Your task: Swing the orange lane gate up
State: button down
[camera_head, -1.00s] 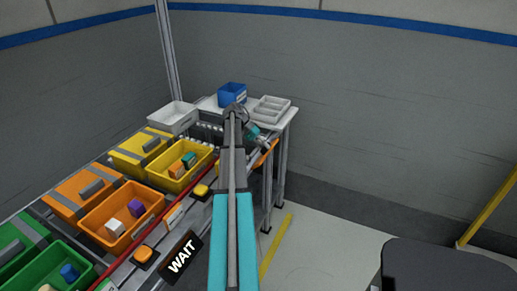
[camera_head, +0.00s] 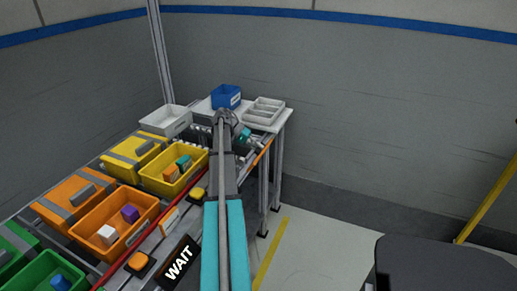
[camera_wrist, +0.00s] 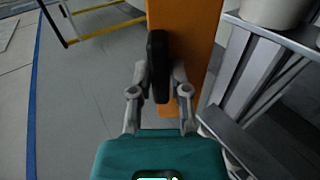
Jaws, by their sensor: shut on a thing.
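The orange lane gate shows as an upright orange panel (camera_wrist: 188,45) in the wrist view, right of a black handle (camera_wrist: 158,65). My gripper (camera_wrist: 160,82) is shut on this handle, with a grey finger on each side of it. In the head view, only a small strip of the orange gate (camera_head: 263,151) shows at the conveyor's right side, just beyond my arm. My fingers are hidden there behind my own arm, so the gate's exact tilt is hard to tell.
A white table (camera_head: 279,121) at the back bears a blue bin (camera_head: 226,96) and a white divided tray (camera_head: 265,111). Yellow, orange and green bins line the left, beside a red rail and a WAIT sign (camera_head: 179,263).

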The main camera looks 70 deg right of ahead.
jog(key=shift+d, duration=0.1)
jog(key=c, duration=0.6)
grip_release()
